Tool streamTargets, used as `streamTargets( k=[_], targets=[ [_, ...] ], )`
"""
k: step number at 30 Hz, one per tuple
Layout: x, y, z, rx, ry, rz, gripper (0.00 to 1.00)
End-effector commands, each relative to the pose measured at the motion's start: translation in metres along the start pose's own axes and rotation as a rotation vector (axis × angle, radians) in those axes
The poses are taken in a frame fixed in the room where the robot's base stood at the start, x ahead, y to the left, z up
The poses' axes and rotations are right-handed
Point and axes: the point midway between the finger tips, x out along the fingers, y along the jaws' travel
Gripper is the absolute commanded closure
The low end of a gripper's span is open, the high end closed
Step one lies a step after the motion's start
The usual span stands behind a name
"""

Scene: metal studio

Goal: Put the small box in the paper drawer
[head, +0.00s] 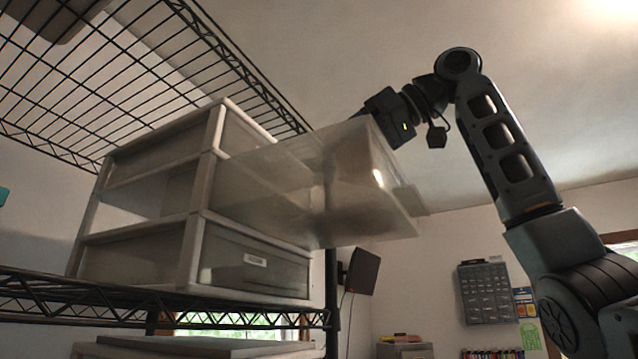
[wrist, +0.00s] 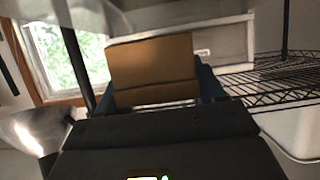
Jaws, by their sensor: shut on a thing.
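A small brown box (wrist: 150,62) fills the space between the fingers of my gripper (wrist: 156,92), which is shut on it in the wrist view. In the head view my gripper's body (head: 388,117) is at the upper far end of a clear drawer (head: 270,185) pulled out of the middle slot. The fingers and the box are behind or within the cloudy plastic there, so I cannot tell whether the box is inside the drawer. A closed lower drawer (head: 255,262) has a small white label that I cannot read.
The drawer unit (head: 205,185) stands on a black wire shelf (head: 130,303), with another wire shelf (head: 130,75) above. A black post and a dark speaker (head: 361,271) are beyond it. Open room lies right of the pulled-out drawer.

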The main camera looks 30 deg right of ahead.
Motion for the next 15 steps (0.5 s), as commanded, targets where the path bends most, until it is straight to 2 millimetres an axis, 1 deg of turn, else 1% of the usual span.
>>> streamTargets(
  k=[1, 3, 6, 11, 13, 15],
  targets=[
    [0.009, -0.007, 0.002, -0.002, -0.001, -0.001, 0.61],
    [0.021, -0.016, 0.006, -0.002, -0.001, -0.001, 0.61],
    [0.034, -0.026, 0.01, -0.001, -0.001, -0.001, 0.61],
    [0.044, -0.033, 0.013, -0.001, 0.0, 0.0, 0.61],
    [0.047, -0.033, 0.018, 0.001, 0.0, 0.0, 0.61],
    [0.05, -0.032, 0.027, 0.002, -0.001, 0.001, 0.61]
  ],
)
